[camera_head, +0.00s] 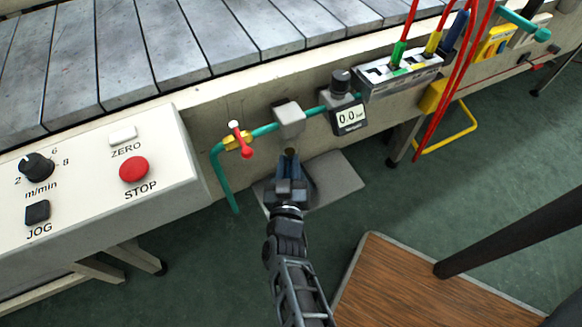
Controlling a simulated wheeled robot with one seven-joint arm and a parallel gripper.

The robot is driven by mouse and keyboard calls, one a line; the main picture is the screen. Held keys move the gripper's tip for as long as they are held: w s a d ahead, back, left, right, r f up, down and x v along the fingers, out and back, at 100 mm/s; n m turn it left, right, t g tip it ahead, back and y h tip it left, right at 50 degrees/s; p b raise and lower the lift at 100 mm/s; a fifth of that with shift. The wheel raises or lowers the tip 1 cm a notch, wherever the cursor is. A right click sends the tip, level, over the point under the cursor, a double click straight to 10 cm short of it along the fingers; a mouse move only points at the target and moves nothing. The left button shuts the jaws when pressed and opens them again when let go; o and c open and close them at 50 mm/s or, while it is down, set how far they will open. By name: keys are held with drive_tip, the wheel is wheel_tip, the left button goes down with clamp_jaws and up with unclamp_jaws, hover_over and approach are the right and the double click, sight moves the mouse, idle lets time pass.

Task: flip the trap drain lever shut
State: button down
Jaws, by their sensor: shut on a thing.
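A grey block-shaped trap (289,118) sits in the teal pipe line on the side of the conveyor frame. A small brass-coloured drain part (290,151) shows just below it, at the tips of my gripper (290,161). My gripper reaches up from below, its blue-grey fingers shut around what appears to be the drain lever there. The fingers hide most of the lever, so I cannot tell its angle.
Left of the trap, a yellow valve with a red handle (241,141) sits on the pipe. A gauge reading 0.0 (350,118) is to the right. A grey plate (337,180) lies below. The control panel (80,190) stands left.

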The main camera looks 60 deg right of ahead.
drive_tip(key=shift+w+a+f+m+g+h+b, duration=0.15)
drive_tip(key=shift+m+g+h+b, duration=0.3)
drive_tip(key=shift+m+g, duration=0.5)
drive_tip(key=shift+w+d+r+m+g+h+b, duration=0.1)
drive_tip(key=shift+m+g+h+b, duration=0.35)
drive_tip(key=shift+g, duration=0.8)
drive_tip(key=shift+a+m+g, duration=0.1)
drive_tip(key=shift+m+g, duration=0.2)
drive_tip(key=c, duration=1)
unclamp_jaws()
drive_tip(key=shift+s+a, duration=0.2)
drive_tip(key=shift+a, duration=1.1)
drive_tip(key=shift+s+a, duration=0.25)
drive_tip(key=shift+a, duration=1)
drive_tip(key=shift+s+a, duration=0.2)
drive_tip(key=shift+a, duration=1.1)
